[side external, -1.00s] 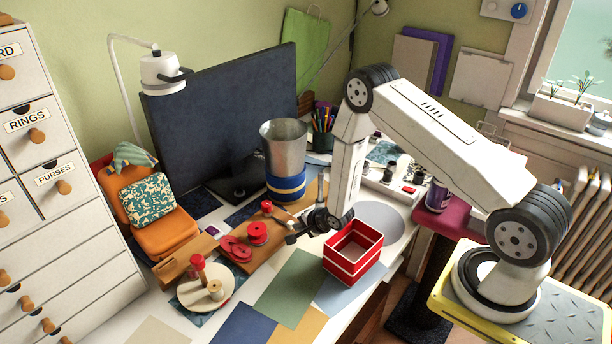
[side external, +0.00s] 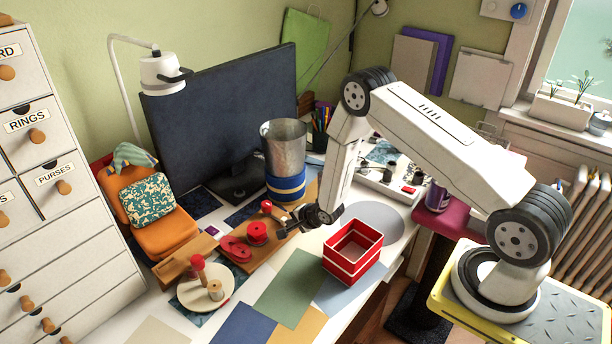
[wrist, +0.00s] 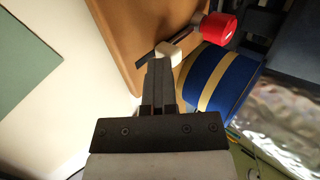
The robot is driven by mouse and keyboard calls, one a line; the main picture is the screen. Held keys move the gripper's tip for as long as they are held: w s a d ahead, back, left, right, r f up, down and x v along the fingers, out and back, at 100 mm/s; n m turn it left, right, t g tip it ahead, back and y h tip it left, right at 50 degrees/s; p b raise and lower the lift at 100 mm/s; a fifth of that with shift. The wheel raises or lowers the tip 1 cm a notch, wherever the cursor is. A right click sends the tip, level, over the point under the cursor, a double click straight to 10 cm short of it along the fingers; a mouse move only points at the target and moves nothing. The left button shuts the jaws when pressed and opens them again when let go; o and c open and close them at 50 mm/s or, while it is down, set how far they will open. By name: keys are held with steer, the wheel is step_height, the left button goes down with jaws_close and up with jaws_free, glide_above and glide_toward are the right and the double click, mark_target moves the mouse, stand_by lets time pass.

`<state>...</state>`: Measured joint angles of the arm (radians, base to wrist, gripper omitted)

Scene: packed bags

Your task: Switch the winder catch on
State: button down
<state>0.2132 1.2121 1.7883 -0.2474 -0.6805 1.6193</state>
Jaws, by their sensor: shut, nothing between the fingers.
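The winder is a brown wooden board (side external: 262,256) with red spools (side external: 257,233) on it; its bare wood fills the upper middle of the wrist view (wrist: 125,35). A lever with a red knob (wrist: 218,28) lies at the board's edge in the wrist view, with a small white block (wrist: 169,54) near its other end. I take this lever for the catch; its red knob (side external: 266,205) shows small in the side view. My gripper (side external: 281,233) is shut and empty over the board's right part. In the wrist view its fingertips (wrist: 160,64) are close to the white block; I cannot tell whether they touch.
A metal canister (side external: 285,150) with a blue and yellow band (wrist: 222,85) stands just behind the lever. A red box (side external: 352,262) is in front of my gripper. A round disc with pegs (side external: 208,295) lies at the left. Flat fabric pieces cover the table's front.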

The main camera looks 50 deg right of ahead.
steer(key=shift+w+r, duration=0.15)
steer(key=shift+r, duration=0.1)
steer(key=v, duration=1)
steer(key=shift+f, duration=0.2)
steer(key=shift+r, duration=0.1)
steer(key=s+a+r+n+g, duration=0.3)
steer(key=s+a+r+n, duration=0.1)
steer(key=s+r+n, duration=0.3)
steer(key=s+a+r+n+g, duration=0.3)
steer(key=s+a+r+n, duration=0.1)
steer(key=s+r+n, duration=0.4)
step_height(320, 180, up, 2)
steer(key=n, duration=0.3)
steer(key=shift+r+g, duration=0.2)
steer(key=shift+g, duration=0.2)
